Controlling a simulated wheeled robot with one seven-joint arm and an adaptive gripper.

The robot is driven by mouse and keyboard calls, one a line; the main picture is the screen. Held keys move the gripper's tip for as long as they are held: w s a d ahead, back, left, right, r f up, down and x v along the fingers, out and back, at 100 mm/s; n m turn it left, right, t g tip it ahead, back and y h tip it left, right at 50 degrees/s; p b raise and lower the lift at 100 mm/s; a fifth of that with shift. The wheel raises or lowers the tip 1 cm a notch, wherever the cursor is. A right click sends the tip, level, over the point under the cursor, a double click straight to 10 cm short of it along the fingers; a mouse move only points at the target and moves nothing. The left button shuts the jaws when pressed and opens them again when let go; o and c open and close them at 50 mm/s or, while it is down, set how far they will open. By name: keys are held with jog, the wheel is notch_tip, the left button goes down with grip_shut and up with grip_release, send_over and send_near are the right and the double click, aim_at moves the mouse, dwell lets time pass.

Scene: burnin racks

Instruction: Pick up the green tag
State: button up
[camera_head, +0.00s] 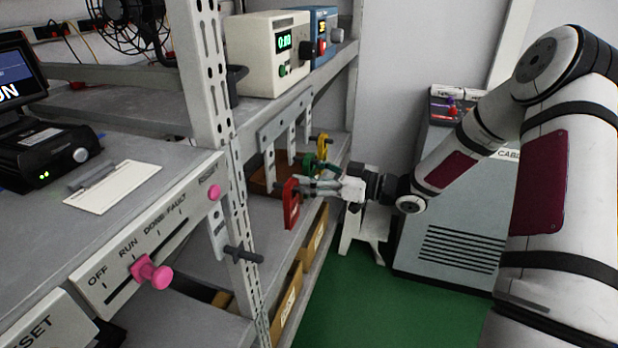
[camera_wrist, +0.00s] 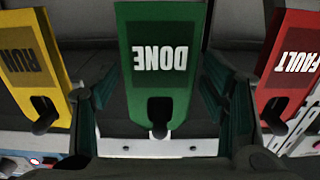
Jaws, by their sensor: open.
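The green tag (camera_wrist: 157,65) fills the middle of the wrist view, its word DONE upside down. It hangs by a hole on a dark peg (camera_wrist: 159,129). My gripper (camera_wrist: 160,92) is open, with one finger on each side of the tag and visible gaps between them. In the head view my gripper (camera_head: 322,187) reaches in from the right at the shelf rack. The green tag also shows there (camera_head: 309,162), partly hidden behind the red tag and my gripper.
The yellow RUN tag (camera_wrist: 34,60) hangs left of the green one and the red FAULT tag (camera_wrist: 288,65) right, each close to a finger. A rack post (camera_head: 212,100) and a grey cabinet (camera_head: 450,235) stand nearby. Green floor (camera_head: 360,305) is clear.

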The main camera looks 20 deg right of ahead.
jog(key=c, duration=1)
jog(key=shift+c, duration=0.2)
jog(key=shift+s+d+r, duration=0.1)
jog(key=shift+r, duration=0.75)
jog(key=p+v, duration=0.2)
jog(key=v, duration=1.6)
jog(key=shift+p, duration=0.3)
jog(key=shift+r+p, duration=0.45)
jog(key=shift+r, duration=0.05)
